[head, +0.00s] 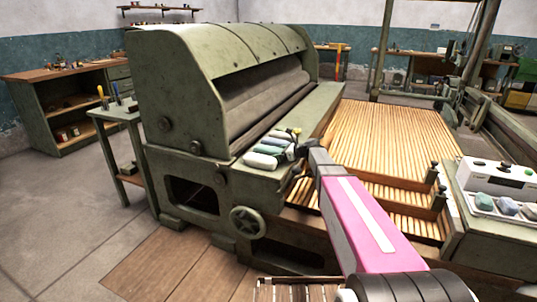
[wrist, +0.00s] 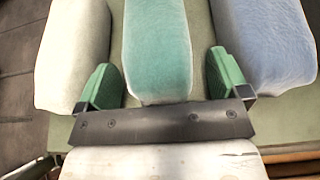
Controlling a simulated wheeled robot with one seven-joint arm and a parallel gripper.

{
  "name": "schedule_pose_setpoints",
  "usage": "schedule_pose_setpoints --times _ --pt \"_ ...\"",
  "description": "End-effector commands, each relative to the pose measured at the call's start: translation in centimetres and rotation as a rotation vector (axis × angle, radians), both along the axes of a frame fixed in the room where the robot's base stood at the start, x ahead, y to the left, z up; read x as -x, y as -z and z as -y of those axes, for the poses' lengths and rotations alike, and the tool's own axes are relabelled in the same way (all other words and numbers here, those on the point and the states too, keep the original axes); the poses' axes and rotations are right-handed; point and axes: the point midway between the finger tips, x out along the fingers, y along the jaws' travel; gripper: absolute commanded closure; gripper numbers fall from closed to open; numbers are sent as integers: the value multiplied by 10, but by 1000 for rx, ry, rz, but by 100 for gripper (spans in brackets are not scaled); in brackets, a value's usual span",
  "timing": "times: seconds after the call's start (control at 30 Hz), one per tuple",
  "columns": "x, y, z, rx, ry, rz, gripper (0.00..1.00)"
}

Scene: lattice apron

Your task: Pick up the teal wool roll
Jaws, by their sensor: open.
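The teal wool roll (wrist: 157,50) lies between a white wool roll (wrist: 72,50) on its left and a blue wool roll (wrist: 262,40) on its right in the wrist view. My gripper (wrist: 164,78) is open, with one green finger on each side of the teal roll's near end, in the gaps between the rolls. I cannot tell whether the fingers touch the wool. In the head view the teal roll (head: 269,150) is small and partly covered by my gripper (head: 291,146), which comes in from the right.
The rolls lie on the ledge of a large green carding machine (head: 180,95). A slatted wooden bed (head: 395,130) is to the right. A tray of wool pieces (head: 500,207) and a white box (head: 497,176) stand at the right edge.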

Motion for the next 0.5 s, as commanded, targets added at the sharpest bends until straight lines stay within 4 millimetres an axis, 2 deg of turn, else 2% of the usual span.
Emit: schedule_pose_setpoints --times 0.03,0.17,0.2,0.5 --pt "0 0 0 0 0 0 16" --pt "0 0 0 0 0 0 59" --pt "0 0 0 0 0 0 61" --pt "0 0 0 0 0 0 61"
